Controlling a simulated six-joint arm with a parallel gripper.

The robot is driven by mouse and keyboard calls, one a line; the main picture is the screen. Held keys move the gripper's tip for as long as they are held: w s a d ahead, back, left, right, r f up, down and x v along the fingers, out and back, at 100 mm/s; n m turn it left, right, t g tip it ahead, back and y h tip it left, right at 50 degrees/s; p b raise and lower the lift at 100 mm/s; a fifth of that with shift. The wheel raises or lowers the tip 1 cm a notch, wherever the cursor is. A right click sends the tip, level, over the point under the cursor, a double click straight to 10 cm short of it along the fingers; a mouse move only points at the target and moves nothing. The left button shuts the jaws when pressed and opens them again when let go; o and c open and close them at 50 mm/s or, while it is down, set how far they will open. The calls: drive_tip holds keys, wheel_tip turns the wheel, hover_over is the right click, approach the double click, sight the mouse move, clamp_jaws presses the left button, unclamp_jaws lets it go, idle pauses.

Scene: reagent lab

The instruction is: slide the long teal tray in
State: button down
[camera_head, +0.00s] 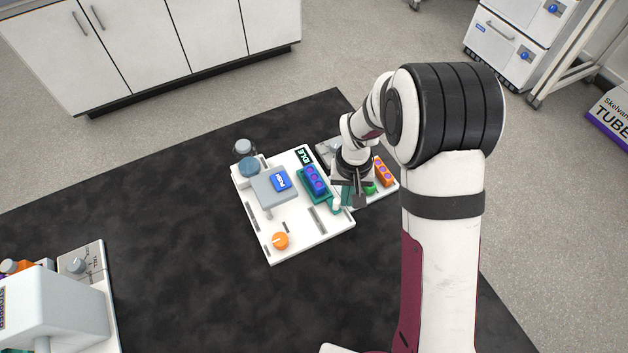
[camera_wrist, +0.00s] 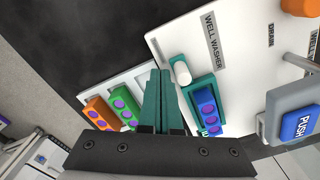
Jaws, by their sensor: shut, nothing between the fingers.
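The teal tray (camera_head: 326,197) sits on the white well washer board and carries a blue strip (camera_head: 314,180) with purple wells. In the wrist view the tray (camera_wrist: 190,92) has a white upright peg (camera_wrist: 181,72) at its outer end. The peg also shows in the head view (camera_head: 337,203). My gripper (camera_head: 347,197) is shut and empty, low beside the tray's peg end. In the wrist view its two teal fingers (camera_wrist: 160,78) are together, just left of the peg. I cannot tell whether they touch the tray.
The well washer (camera_head: 307,229) has a blue PUSH button (camera_head: 281,180) and an orange knob (camera_head: 281,241). On its right, a plate holds an orange strip (camera_head: 383,172) and a green strip (camera_head: 370,188). Another white device (camera_head: 55,312) stands lower left. Dark bench between is clear.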

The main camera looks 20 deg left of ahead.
sight(332, 209)
drive_tip(key=shift+s+a, duration=0.1)
drive_tip(key=shift+s+a, duration=1.1)
drive_tip(key=shift+a, duration=0.05)
drive_tip(key=shift+s+a, duration=1.25)
drive_tip(key=shift+s, duration=0.05)
drive_tip(key=shift+s+a, duration=0.35)
drive_tip(key=shift+a, duration=0.05)
drive_tip(key=shift+w+d, duration=0.1)
